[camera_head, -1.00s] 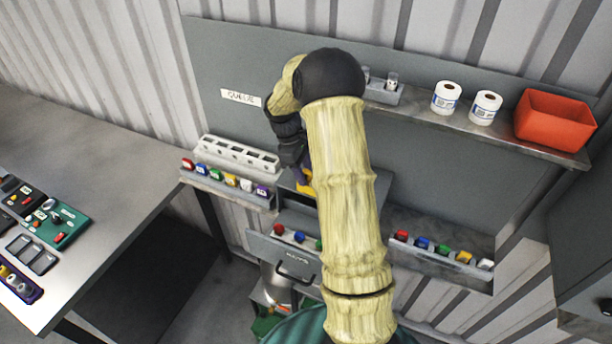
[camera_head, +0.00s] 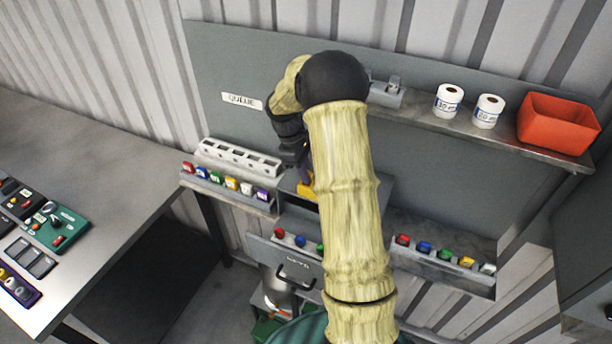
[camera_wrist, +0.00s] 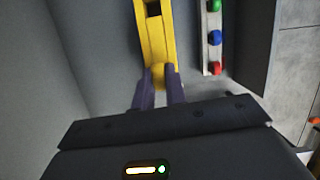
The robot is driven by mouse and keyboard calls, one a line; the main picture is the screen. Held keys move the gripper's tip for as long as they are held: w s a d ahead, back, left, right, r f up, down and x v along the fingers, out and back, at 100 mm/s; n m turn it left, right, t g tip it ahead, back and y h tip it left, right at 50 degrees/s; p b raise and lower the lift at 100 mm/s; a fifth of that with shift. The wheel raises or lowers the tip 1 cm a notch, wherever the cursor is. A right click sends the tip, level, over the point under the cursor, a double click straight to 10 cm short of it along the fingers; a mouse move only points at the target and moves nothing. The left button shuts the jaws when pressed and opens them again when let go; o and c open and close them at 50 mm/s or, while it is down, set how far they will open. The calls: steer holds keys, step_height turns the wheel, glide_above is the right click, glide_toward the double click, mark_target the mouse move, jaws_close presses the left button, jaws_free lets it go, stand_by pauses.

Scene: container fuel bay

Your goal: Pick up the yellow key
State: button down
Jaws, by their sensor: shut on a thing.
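My gripper (camera_head: 305,166) shows only partly in the head view, as my arm covers much of it. A small patch of yellow (camera_head: 306,187) shows just below its purple fingers. In the wrist view, both purple fingertips are shut on the rounded yellow end of the yellow key (camera_wrist: 159,75). A long yellow bar with a dark square opening runs on beyond the fingertips. I cannot tell whether the bar and the rounded end are one piece, or whether the key is clear of what lies below.
An open drawer (camera_head: 296,258) holds red, blue and green keys. Coloured pieces stand in a left tray (camera_head: 228,194) and a right tray (camera_head: 440,258). A shelf (camera_head: 450,126) above holds two white rolls and an orange bin (camera_head: 557,122). A workbench (camera_head: 110,180) is at left.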

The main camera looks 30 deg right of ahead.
steer(key=shift+r+b, duration=0.3)
steer(key=shift+r, duration=0.05)
steer(key=shift+s+a+r+b, duration=0.15)
steer(key=shift+a+r+b, duration=0.15)
steer(key=shift+r+b, duration=0.4)
steer(key=s+a+b, duration=0.7)
steer(key=s+a, duration=0.3)
steer(key=a, duration=0.3)
steer(key=shift+s+a+r, duration=0.15)
steer(key=shift+s+a, duration=0.15)
steer(key=shift+s, duration=0.1)
step_height(320, 180, up, 6)
steer(key=p, duration=0.6)
steer(key=shift+r, duration=0.25)
steer(key=shift+w, duration=0.1)
